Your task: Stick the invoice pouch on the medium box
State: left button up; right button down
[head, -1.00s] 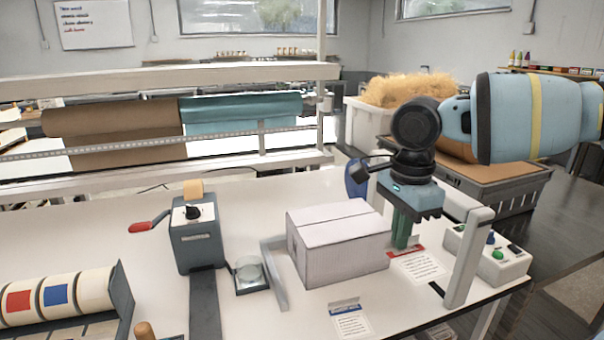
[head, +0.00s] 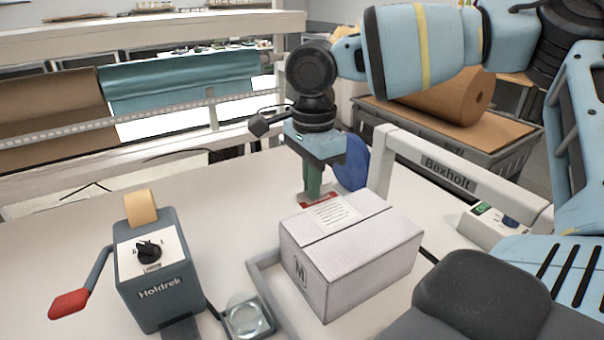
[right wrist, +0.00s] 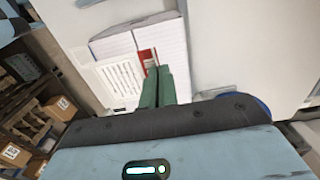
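The medium box (head: 365,262) is a closed white carton marked M on the table in the head view. The invoice pouch (head: 333,213), a white printed sheet with a red header, is over the rear left part of its lid. My right gripper (head: 312,190) points down at the box's back edge, its green fingers shut on the pouch's red end. In the right wrist view, the fingers (right wrist: 158,85) are together at the red strip of the pouch (right wrist: 120,78), with the box (right wrist: 174,38) beyond. I cannot tell whether the pouch touches the lid. My left gripper is out of view.
A tape dispenser (head: 158,275) with a red-handled crank stands left of the box. A small glass dish (head: 246,316) and a grey angled rail (head: 262,285) are beside the box. A white frame (head: 440,170) and a button box (head: 492,222) stand at right. The back left table is clear.

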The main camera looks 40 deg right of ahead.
aim_at(312, 202)
jog(key=shift+s+f, duration=0.1)
jog(key=shift+s, duration=0.1)
jog(key=shift+f+b, duration=0.4)
jog(key=shift+f, duration=1.6)
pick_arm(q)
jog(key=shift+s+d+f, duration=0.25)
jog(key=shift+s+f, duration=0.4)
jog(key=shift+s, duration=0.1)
pick_arm(e)
jog(key=shift+w+f, duration=0.1)
jog(key=shift+f, duration=0.9)
pick_arm(q)
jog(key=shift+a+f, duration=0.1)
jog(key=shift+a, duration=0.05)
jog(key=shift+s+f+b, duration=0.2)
jog(key=shift+b, duration=0.2)
pick_arm(e)
jog(key=shift+f, duration=0.45)
jog(key=c, duration=1.6)
grip_release()
jog(key=shift+r, duration=0.15)
